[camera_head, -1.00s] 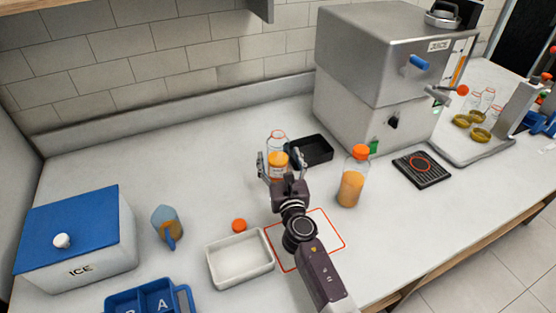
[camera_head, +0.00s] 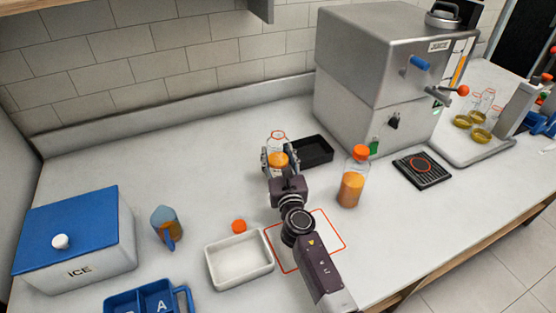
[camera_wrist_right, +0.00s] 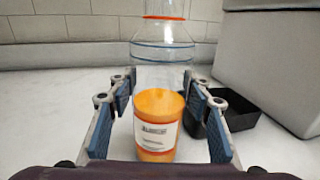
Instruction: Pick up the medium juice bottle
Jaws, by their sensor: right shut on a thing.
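The medium juice bottle (camera_head: 278,139) is clear, with an orange-red ring at its open top. Orange juice and a white label show in its lower part in the right wrist view (camera_wrist_right: 157,127). It stands upright on the counter toward the back. My right gripper (camera_head: 279,158) reaches it from the front, with one finger on each side. The fingers are shut on the bottle, and it also shows between them in the right wrist view. My left gripper is out of view. Another juice bottle (camera_head: 353,187) with an orange cap stands to the right.
A black tray (camera_head: 318,150) sits just behind and right of the held bottle. The steel juicer (camera_head: 370,70) stands beyond it. A white tray (camera_head: 240,262), a loose orange cap (camera_head: 239,226), a jug (camera_head: 167,226) and an ice box (camera_head: 75,240) are to the left.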

